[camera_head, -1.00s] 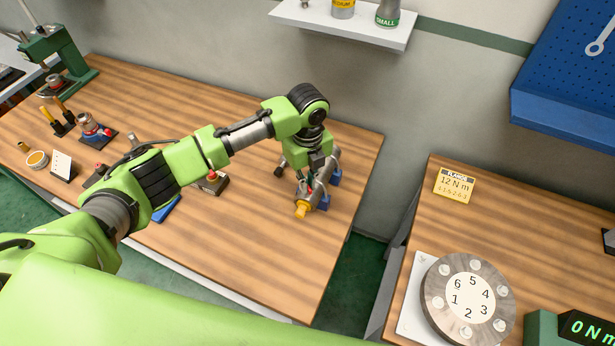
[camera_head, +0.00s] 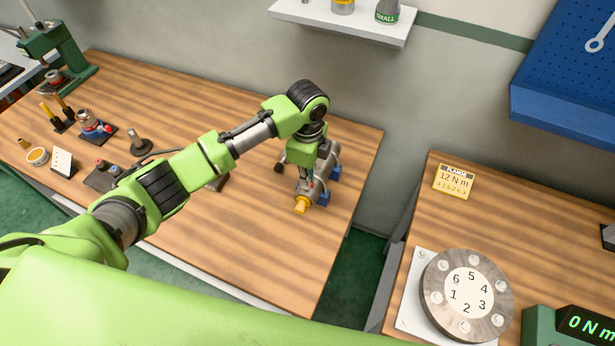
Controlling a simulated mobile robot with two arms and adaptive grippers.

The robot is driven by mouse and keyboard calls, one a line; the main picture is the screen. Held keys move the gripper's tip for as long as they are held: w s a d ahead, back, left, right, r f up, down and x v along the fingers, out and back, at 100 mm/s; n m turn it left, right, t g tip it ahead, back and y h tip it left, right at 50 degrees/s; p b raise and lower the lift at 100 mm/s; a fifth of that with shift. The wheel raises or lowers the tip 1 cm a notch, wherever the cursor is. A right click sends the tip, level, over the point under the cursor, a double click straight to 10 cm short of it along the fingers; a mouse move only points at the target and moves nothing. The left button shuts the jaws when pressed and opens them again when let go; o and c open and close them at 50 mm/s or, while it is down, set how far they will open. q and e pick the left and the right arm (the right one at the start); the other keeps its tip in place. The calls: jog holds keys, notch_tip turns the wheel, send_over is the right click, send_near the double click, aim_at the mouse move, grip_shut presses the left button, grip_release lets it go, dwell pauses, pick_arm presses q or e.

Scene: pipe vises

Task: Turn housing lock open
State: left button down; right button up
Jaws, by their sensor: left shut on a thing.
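The housing (camera_head: 327,161) is a grey cylinder lying near the right end of the left wooden bench, held on blue supports (camera_head: 335,174). A yellow-orange end piece (camera_head: 301,205) sticks out at its near end. My left gripper (camera_head: 307,187) points down onto the housing and is shut on a part of it. The gripped part, which may be the lock, is mostly hidden by the gripper and wrist. My right gripper is out of the picture.
A right bench holds a round numbered flange (camera_head: 467,295), a yellow 12 Nm card (camera_head: 454,182) and a green-digit readout (camera_head: 585,325). Small tools and a green press (camera_head: 57,62) stand at the left. A gap separates the benches. The front of the left bench is clear.

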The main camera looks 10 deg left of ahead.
pick_arm(q)
jog(key=shift+w+r, duration=0.2)
jog(key=c, duration=2.2)
grip_release()
jog(key=shift+s+f, duration=0.1)
notch_tip(320, 180, up, 12)
